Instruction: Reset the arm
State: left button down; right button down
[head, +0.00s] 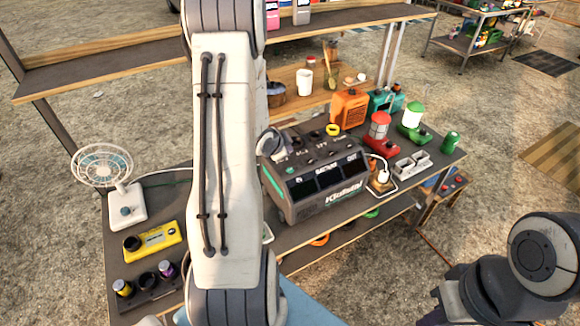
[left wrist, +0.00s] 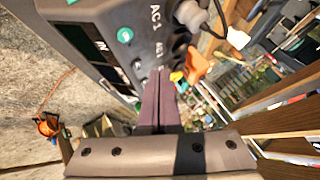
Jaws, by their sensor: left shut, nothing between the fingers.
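My left arm (head: 225,160) stretches upright across the head view, and most of its gripper is hidden there. In the left wrist view my left gripper (left wrist: 160,85) is shut, its two dark fingers pressed together with nothing between them. Its tips point toward the socket side of the grey power station (left wrist: 120,35), marked AC; whether they touch it I cannot tell. In the head view the power station (head: 325,185) stands on the table right of my arm. Part of my right arm (head: 510,270) shows at the lower right; its gripper is not visible.
The table (head: 290,240) also holds a white fan (head: 122,205), a yellow device (head: 152,241), an orange box (head: 350,108), red and green lanterns (head: 381,126), and a white plug with cable (head: 383,178). A shelf (head: 100,70) stands behind. Gravel ground is open at right.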

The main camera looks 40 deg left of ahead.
dwell(0.3)
pick_arm(q)
jog(key=s+d+r+g+h, duration=0.1)
jog(key=s+d+r+g, duration=0.15)
jog(key=d, duration=0.95)
jog(key=s+d+r+g+h, duration=0.15)
jog(key=d+r, duration=0.25)
jog(key=d, duration=0.9)
jog(key=s+d+r+g, duration=0.2)
jog(key=s+d, duration=0.4)
jog(key=s, duration=0.5)
jog(key=s+d+r+g, duration=0.2)
jog(key=s+d, duration=0.5)
jog(key=s, duration=0.4)
jog(key=shift+s+m+g+b, duration=0.3)
jog(key=shift+m+g+b, duration=0.1)
jog(key=shift+g, duration=0.1)
jog(key=shift+r+h, duration=0.1)
jog(key=shift+h, duration=0.15)
